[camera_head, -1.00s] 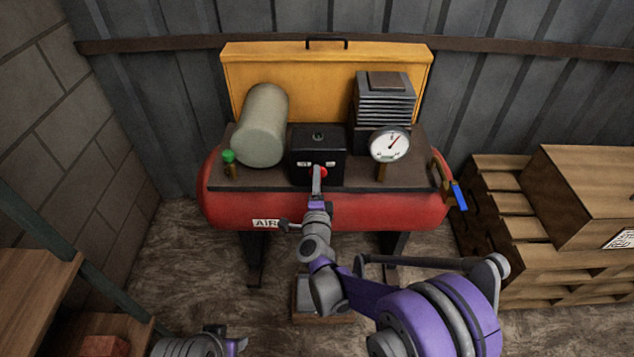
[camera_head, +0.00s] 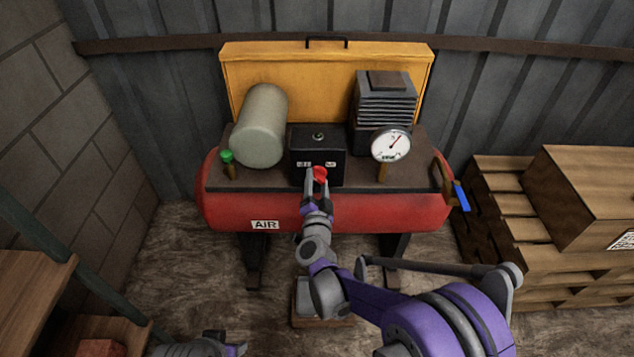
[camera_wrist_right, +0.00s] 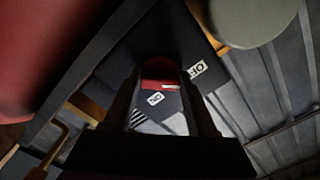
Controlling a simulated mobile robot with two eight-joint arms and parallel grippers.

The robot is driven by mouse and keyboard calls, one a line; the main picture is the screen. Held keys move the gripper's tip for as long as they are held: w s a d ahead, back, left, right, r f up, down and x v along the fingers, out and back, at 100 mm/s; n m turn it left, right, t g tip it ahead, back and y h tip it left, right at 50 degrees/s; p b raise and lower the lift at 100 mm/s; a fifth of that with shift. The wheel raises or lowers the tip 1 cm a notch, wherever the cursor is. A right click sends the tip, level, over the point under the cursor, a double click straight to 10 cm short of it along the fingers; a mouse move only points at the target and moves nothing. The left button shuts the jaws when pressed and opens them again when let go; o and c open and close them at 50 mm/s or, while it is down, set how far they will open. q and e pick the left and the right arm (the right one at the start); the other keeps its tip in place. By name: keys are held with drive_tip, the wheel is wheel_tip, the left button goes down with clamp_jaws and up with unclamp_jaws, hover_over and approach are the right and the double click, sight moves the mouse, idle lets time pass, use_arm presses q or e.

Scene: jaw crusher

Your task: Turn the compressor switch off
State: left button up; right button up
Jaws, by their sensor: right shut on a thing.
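The compressor (camera_head: 340,208) is a red tank marked AIR, with a black switch box (camera_head: 328,145) on its top deck. A red switch knob (camera_head: 320,174) is on the box's front, below two small white labels. My right gripper (camera_head: 317,184) reaches up to the box front and is shut on the red knob. In the right wrist view, the red knob (camera_wrist_right: 160,85) shows between the dark fingers, with white labels on the box near it. My left arm's end shows at the bottom edge; its fingertips are not clearly visible.
A pressure gauge (camera_head: 391,145) stands right of the box, and a green-topped valve (camera_head: 227,157) stands to the left. A blue-handled valve (camera_head: 460,196) is at the tank's right end. Wooden pallets (camera_head: 500,210) stand at right, a shelf (camera_head: 30,275) at lower left.

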idle(0.4)
drive_tip(key=o, duration=1.4)
drive_tip(key=shift+c, duration=0.2)
drive_tip(key=shift+s, duration=0.15)
drive_tip(key=s, duration=1)
drive_tip(key=shift+s+p, duration=0.3)
drive_tip(key=shift+p, duration=0.15)
